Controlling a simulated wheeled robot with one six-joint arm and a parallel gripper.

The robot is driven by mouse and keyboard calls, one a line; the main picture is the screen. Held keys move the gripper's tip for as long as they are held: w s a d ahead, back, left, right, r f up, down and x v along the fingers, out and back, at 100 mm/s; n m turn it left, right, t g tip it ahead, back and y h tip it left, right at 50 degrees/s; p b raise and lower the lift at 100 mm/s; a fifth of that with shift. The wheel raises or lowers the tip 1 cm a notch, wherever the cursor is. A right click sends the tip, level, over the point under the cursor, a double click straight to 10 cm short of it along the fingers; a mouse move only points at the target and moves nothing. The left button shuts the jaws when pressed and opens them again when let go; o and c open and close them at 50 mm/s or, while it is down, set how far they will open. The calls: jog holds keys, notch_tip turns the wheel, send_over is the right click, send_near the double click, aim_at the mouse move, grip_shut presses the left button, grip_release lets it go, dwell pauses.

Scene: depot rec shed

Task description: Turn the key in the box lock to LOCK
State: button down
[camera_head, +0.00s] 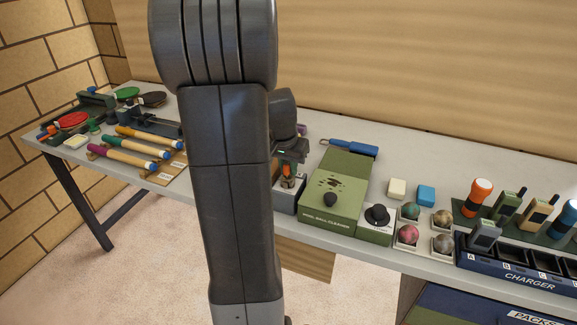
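A small grey box (286,203) stands near the front edge of the table, left of the green ball cleaner. It may be the box with the lock, but no key, keyhole or LOCK marking can be made out. My gripper (288,180) points down just over this box, partly behind my own arm. A small orange and green patch shows at its fingers. The fingers are too small and too hidden to tell whether they are open or shut on something.
The green ball cleaner (334,195) stands close on the right, with a blue-handled tool (347,147) behind it. Several balls and a charger (515,270) with radios are further right. Rolled items (128,153) and paddles (73,120) lie left. My arm blocks the middle.

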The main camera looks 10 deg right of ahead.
jog(key=n+p, duration=0.1)
jog(key=n, duration=0.2)
jog(key=shift+r+n+y, duration=0.1)
jog(key=shift+n+y, duration=0.3)
jog(key=shift+a+n+t+p, duration=0.1)
jog(key=shift+n+t+p, duration=0.25)
jog(key=shift+n, duration=0.25)
jog(key=n, duration=0.2)
jog(key=n+y, duration=0.1)
jog(key=n, duration=0.2)
jog(key=shift+a+y, duration=0.15)
jog(key=shift+y, duration=0.15)
jog(key=n+y+b, duration=0.1)
jog(key=n, duration=0.3)
jog(key=shift+n+g, duration=0.45)
jog(key=shift+n, duration=0.05)
